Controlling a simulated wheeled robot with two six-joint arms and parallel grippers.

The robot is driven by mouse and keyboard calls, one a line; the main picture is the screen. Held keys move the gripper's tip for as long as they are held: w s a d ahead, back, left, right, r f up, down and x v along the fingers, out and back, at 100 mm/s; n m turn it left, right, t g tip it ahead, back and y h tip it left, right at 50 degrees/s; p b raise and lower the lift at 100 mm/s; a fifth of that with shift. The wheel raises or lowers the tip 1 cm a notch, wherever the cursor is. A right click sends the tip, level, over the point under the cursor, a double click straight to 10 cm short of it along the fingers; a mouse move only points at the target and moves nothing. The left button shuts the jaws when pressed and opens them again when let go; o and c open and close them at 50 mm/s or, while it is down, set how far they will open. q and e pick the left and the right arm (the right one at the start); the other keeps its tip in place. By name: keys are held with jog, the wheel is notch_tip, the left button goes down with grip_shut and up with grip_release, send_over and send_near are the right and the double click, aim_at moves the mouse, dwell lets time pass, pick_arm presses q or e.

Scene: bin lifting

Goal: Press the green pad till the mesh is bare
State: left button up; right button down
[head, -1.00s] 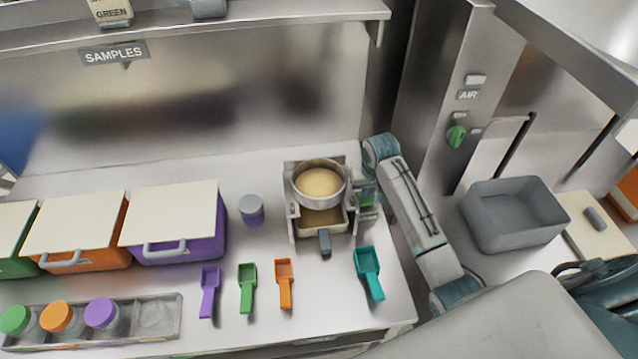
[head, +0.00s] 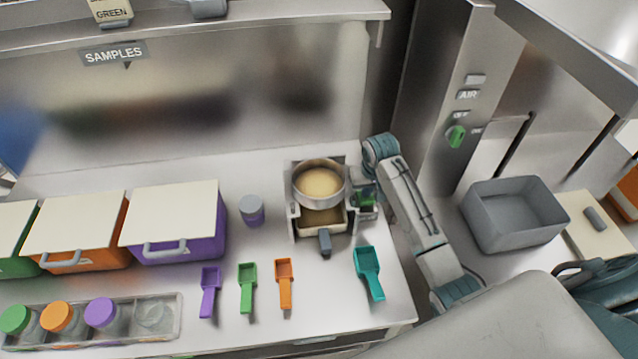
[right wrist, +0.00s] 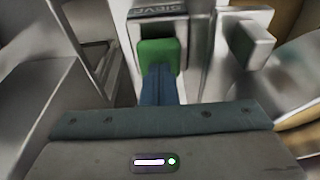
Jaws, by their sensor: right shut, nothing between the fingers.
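The sieve machine stands at the middle right of the bench, with a round metal sieve (head: 319,181) on top. Tan material still covers the mesh inside the sieve. Below it is a tray (head: 322,222) with tan material in it and a dark handle at the front. The green pad (right wrist: 158,55) shows in the right wrist view under a label reading SIEVE. My right gripper (right wrist: 158,80) is shut and empty, its blue fingertips at the pad's lower part, seemingly touching it. In the head view the pad (head: 365,198) is partly hidden by the gripper. My left gripper is not in view.
Purple, green, orange and teal scoops (head: 369,272) lie in front of the machine. A purple bin (head: 180,225) and a lidded jar (head: 252,211) stand to its left. A grey bin (head: 514,215) is right of my right arm.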

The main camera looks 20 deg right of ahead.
dwell(0.5)
jog(key=shift+f, duration=0.5)
jog(key=shift+r, duration=0.65)
jog(key=shift+f, duration=0.65)
jog(key=shift+r, duration=0.6)
